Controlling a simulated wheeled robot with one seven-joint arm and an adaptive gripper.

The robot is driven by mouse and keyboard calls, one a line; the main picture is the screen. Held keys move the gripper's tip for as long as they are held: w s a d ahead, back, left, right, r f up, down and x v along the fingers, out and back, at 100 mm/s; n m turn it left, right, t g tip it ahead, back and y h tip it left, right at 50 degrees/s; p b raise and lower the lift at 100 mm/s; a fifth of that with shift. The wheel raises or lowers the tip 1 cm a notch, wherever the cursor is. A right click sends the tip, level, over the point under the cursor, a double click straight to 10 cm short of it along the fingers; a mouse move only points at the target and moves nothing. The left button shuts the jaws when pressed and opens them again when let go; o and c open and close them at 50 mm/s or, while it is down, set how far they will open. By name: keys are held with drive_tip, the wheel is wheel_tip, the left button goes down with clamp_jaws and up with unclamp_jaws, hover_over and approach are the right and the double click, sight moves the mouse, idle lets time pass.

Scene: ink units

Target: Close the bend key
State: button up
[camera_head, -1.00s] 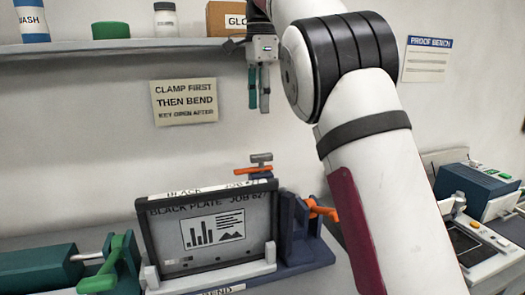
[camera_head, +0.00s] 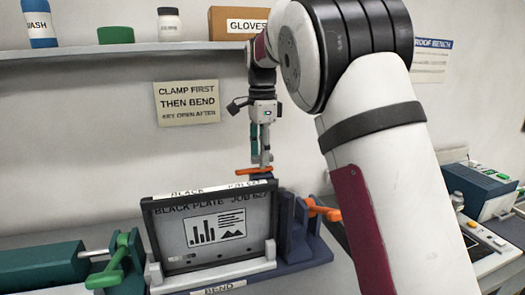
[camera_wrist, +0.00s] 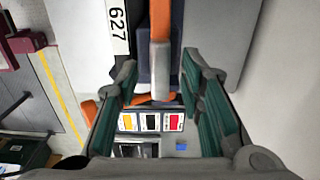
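An orange bar handle with a grey part, which looks like the bend key (camera_head: 256,171), sits behind the top right of the framed black plate (camera_head: 213,232). In the wrist view the orange bar (camera_wrist: 160,22) runs upright in the picture, with a grey piece (camera_wrist: 160,70) at its lower end between my fingers. My gripper (camera_head: 262,160) points down at the key in the head view. Its green-padded fingers (camera_wrist: 158,80) are apart in the wrist view, one on each side of the grey piece. I cannot tell whether either finger touches it.
A second orange lever (camera_head: 322,210) is on the blue block right of the plate. A green clamp handle (camera_head: 112,268) is at the left. A shelf (camera_head: 190,46) with bottles and a gloves box (camera_head: 238,24) runs above. Yellow, black and red labels (camera_wrist: 151,122) show in the wrist view.

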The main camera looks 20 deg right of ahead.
drive_tip(key=shift+f, duration=0.1)
clamp_jaws()
drive_tip(key=shift+n, duration=0.3)
drive_tip(key=n, duration=0.3)
drive_tip(key=shift+n, duration=0.4)
drive_tip(key=n, duration=0.4)
drive_tip(key=shift+n+b, duration=0.3)
drive_tip(key=shift+b, duration=0.1)
drive_tip(key=n, duration=0.4)
drive_tip(key=shift+n, duration=2.4)
